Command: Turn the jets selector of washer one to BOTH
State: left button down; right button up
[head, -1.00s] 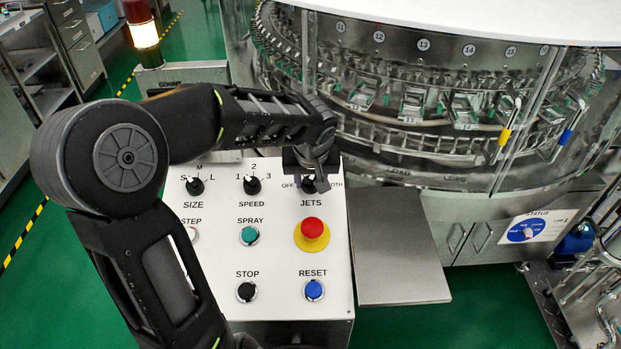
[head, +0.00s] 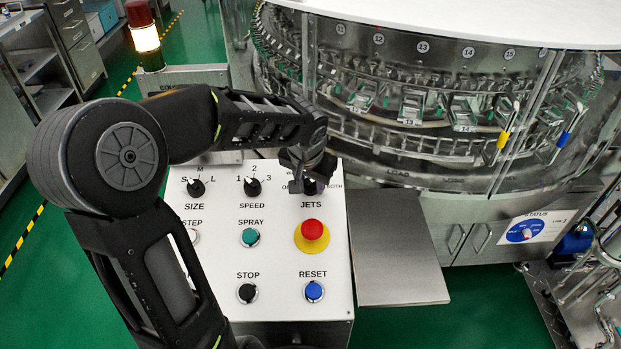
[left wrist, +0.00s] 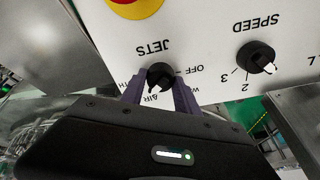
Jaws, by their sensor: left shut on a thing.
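The jets selector (left wrist: 159,75) is a small black knob above the word JETS on the white panel. In the head view my left gripper (head: 308,178) is over it and mostly hides it. In the left wrist view, which is upside down, the two purple fingers of my left gripper (left wrist: 159,92) stand on either side of the knob, shut on it. The knob's white mark points towards the AIR label, seemingly a little to the BOTH side. OFF is readable; the BOTH label is partly covered by a finger. My right gripper is not in view.
The size knob (head: 196,187) and speed knob (head: 252,187) sit left of the jets selector. Below are a red emergency button (head: 312,229), a green spray button (head: 250,237), a black stop button (head: 247,292) and a blue reset button (head: 314,291). A grey shelf (head: 398,250) adjoins the panel.

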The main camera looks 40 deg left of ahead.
pick_arm(q)
jog(key=m+p, duration=0.1)
jog(key=m, duration=0.2)
jog(key=shift+r+m+p, duration=0.2)
jog(key=shift+m+p, duration=0.1)
jog(key=shift+p, duration=0.1)
jog(key=shift+f+m+h+p, duration=0.15)
jog(key=shift+m+h+p, duration=0.3)
jog(key=shift+m, duration=0.65)
jog(key=c, duration=0.9)
grip_release()
jog(key=v, duration=0.7)
jog(key=shift+s+d+r+p, duration=0.1)
jog(key=shift+r+p, duration=0.2)
jog(key=shift+r, duration=0.05)
